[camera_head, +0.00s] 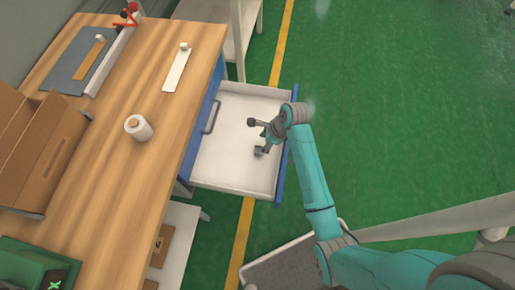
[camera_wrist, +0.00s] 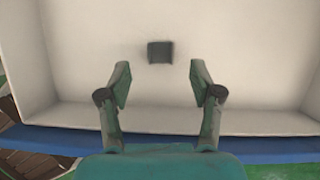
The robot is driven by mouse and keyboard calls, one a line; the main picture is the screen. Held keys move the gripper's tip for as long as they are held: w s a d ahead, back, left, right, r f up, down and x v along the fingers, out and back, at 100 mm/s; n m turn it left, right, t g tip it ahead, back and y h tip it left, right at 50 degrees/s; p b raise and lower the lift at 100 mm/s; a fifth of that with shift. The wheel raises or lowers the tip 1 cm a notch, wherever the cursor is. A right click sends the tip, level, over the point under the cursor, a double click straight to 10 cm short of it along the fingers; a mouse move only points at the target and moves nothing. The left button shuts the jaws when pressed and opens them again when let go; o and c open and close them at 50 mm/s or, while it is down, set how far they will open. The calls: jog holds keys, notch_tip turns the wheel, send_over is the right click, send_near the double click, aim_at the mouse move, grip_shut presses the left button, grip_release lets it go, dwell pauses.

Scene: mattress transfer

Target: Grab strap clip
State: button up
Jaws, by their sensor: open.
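The strap clip, a small dark grey block (camera_wrist: 160,52), lies on the pale floor of an open drawer in the wrist view. My gripper (camera_wrist: 160,77) is open, with its two fingers spread wide and nothing between them. The clip is just beyond the fingertips, roughly centred between them and apart from both. In the head view my gripper (camera_head: 264,146) points down over the right part of the drawer (camera_head: 228,165). A small dark shape shows at its tip there; I cannot tell clip from fingertip.
The drawer has raised pale walls and a blue front (camera_head: 286,150). A wooden workbench (camera_head: 105,205) on the left holds a white roll (camera_head: 138,128), a cardboard box (camera_head: 50,160) and a green machine (camera_head: 35,262). Open green floor (camera_head: 410,100) lies to the right.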

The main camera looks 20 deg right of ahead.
aim_at(255, 150)
jog(key=shift+x, duration=3.05)
jog(key=c, duration=1)
